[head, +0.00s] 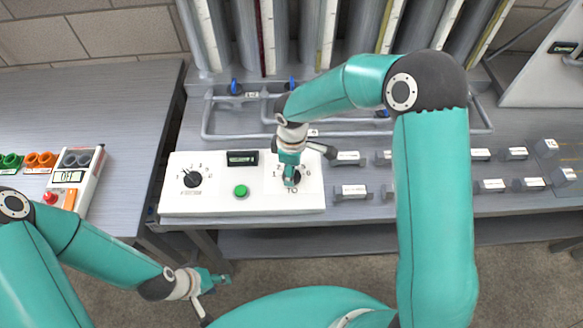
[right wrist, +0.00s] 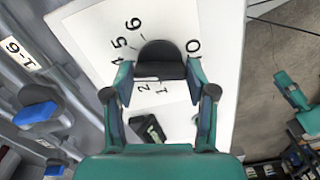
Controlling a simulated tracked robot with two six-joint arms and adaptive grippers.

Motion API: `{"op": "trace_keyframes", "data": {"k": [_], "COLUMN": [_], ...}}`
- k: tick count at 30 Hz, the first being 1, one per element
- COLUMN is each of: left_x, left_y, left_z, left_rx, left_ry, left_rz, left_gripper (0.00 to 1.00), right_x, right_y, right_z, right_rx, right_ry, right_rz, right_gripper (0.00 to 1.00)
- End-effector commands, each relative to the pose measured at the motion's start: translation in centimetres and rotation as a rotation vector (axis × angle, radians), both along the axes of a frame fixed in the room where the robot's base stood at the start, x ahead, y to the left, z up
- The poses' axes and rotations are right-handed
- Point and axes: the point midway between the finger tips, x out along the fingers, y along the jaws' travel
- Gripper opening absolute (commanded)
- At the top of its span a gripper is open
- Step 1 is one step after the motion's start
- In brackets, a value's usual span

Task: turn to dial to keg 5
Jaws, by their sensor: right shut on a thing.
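The white control panel (head: 215,205) lies on the grey bench in the head view. Its right dial, the TO dial (right wrist: 162,62), is a black knob ringed by printed numbers in the right wrist view; 0, 1, 2, 4, 5 and 6 are readable there. The left dial (head: 193,179) is a black knob, untouched. My left gripper (head: 218,279) hangs in front of the bench, apart from the panel; its fingers are unclear.
A green button (head: 240,191) and a dark display (head: 242,158) sit between the dials. Grey pipes with blue valve handles (head: 236,87) run behind the panel. Several labelled grey blocks (head: 348,158) stand to the right. A handset box with an OFF display (head: 70,177) is at the left.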

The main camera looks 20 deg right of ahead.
Motion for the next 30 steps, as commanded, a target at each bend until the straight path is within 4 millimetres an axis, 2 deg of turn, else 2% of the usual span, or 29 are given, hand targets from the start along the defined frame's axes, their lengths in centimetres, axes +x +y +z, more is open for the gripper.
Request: {"op": "trace_keyframes", "data": {"k": [11,21,30], "left_x": [0.0,0.0,0.0], "left_y": [0.0,0.0,0.0], "left_z": [-1.2,-4.1,-5.8], "left_rx": [0.0,0.0,0.0], "left_ry": [0.0,0.0,0.0], "left_rz": [0.0,0.0,0.0], "left_gripper": [0.4,0.4,0.4], "right_x": [0.1,0.1,0.1], "right_y": [0.0,0.1,0.1], "right_z": [-0.2,-0.3,-0.1], "right_rx": [0.0,0.001,0.001], "right_ry": [-0.004,-0.005,-0.005], "right_rz": [-0.061,-0.275,-0.453], "right_gripper": [0.21,0.21,0.21]}}
